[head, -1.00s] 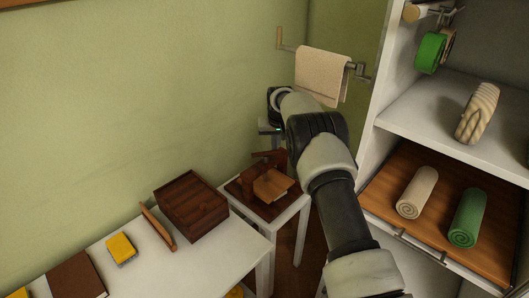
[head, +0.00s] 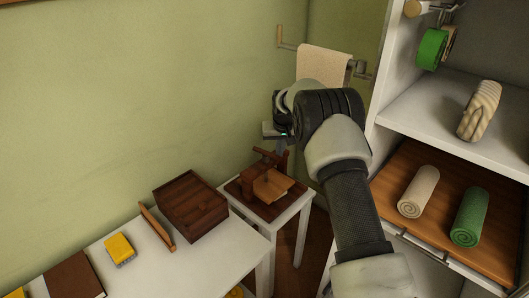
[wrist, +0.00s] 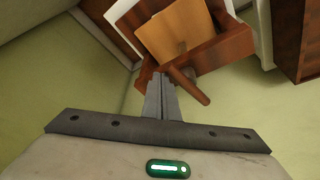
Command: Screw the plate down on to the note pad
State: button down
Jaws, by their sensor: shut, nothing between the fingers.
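A dark wooden screw press (head: 247,171) stands on a small white side table at the back. Its handle bar (head: 268,154) shows on top, and in the wrist view the handle bar (wrist: 190,87) slants just right of my fingertips. The tan note pad (head: 271,187) lies at the press; it also shows in the wrist view (wrist: 172,30). The plate is hard to tell apart from the brown frame. My gripper (wrist: 160,78) is shut and empty, with fingertips beside the handle bar; I cannot tell whether they touch it. In the head view my gripper (head: 283,148) is partly hidden by my arm.
A shelf unit (head: 415,105) with rolled towels stands close on the right. A towel hangs on a wall rail (head: 325,67) behind.

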aim_at(278, 157)
jog(key=shift+s, duration=0.4)
jog(key=shift+s+a+b, duration=0.15)
jog(key=shift+s+a, duration=0.05)
jog(key=shift+s, duration=0.35)
jog(key=shift+s+a+b, duration=0.15)
jog(key=shift+s, duration=0.35)
jog(key=shift+s+a, duration=0.75)
jog(key=shift+a, duration=0.05)
